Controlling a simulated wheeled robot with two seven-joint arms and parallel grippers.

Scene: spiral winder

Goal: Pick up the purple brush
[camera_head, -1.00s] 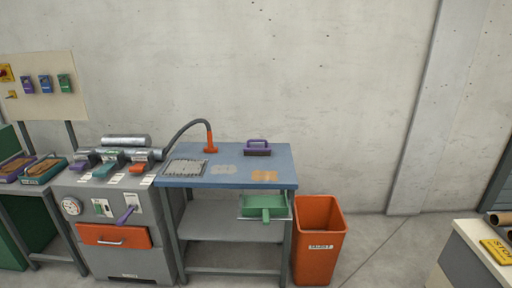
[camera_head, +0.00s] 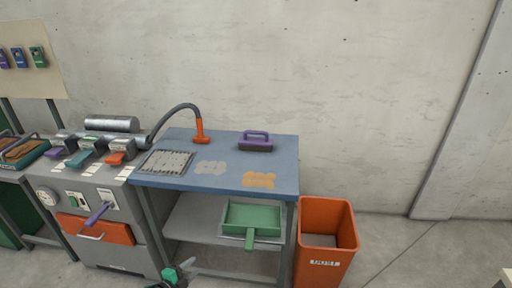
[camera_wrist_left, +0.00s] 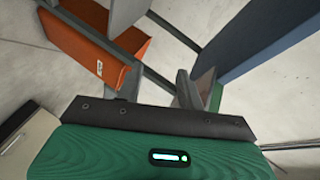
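The purple brush (camera_head: 256,141) has a looped handle and a dark lower part. It stands upright on the blue-topped table (camera_head: 228,182), near the back edge, with nothing holding it. My left gripper (camera_head: 191,267) is low at the bottom of the head view, in front of the table and below its top, well apart from the brush. In the left wrist view its two grey fingers (camera_wrist_left: 157,90) stand apart with nothing between them. The brush is not seen in the wrist view. My right gripper is not in view.
A green dustpan (camera_head: 252,220) lies on the shelf under the tabletop. An orange bin (camera_head: 326,239) stands right of the table. A hose with an orange nozzle (camera_head: 201,136) and a grille (camera_head: 166,162) are on the left part of the tabletop. Grey and orange patches mark the middle and front.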

